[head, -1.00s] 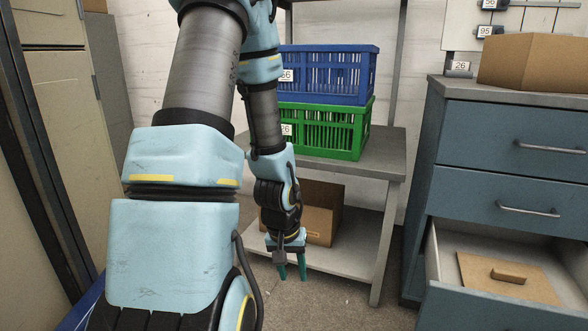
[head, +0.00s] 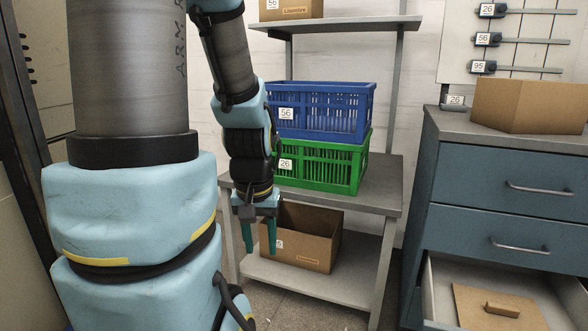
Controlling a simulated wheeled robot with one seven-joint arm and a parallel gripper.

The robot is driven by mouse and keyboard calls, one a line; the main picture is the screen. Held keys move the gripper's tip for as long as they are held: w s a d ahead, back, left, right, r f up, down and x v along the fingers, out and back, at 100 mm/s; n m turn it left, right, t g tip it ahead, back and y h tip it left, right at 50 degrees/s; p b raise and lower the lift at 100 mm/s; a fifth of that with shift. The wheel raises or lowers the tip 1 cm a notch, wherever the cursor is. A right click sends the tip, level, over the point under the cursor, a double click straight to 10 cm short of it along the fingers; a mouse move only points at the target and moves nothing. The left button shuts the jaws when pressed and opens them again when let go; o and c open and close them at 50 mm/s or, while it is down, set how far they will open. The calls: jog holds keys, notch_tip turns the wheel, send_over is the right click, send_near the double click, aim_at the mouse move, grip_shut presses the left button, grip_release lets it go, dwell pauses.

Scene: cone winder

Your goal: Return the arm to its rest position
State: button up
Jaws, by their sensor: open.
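My gripper (head: 259,236) hangs at the end of my arm, left of the picture's middle, with its teal fingers pointing down. The two fingers stand apart with nothing between them. In the picture it is in front of the left part of the shelf unit, partly over the open cardboard box (head: 325,245) on the lower shelf. I cannot tell the exact depth between them. My light blue and grey arm fills the left of the view and hides what lies behind it.
A blue crate (head: 330,112) labelled 56 sits on a green crate (head: 335,168) labelled 26 on the shelf unit (head: 385,190). A blue cabinet (head: 480,170) stands at right, its lowest drawer open with a wooden lid-like piece (head: 495,308) inside. A cardboard box (head: 530,105) is on top.

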notch_tip(320, 180, up, 25)
jog(key=p, duration=2.3)
jog(key=shift+r, duration=0.15)
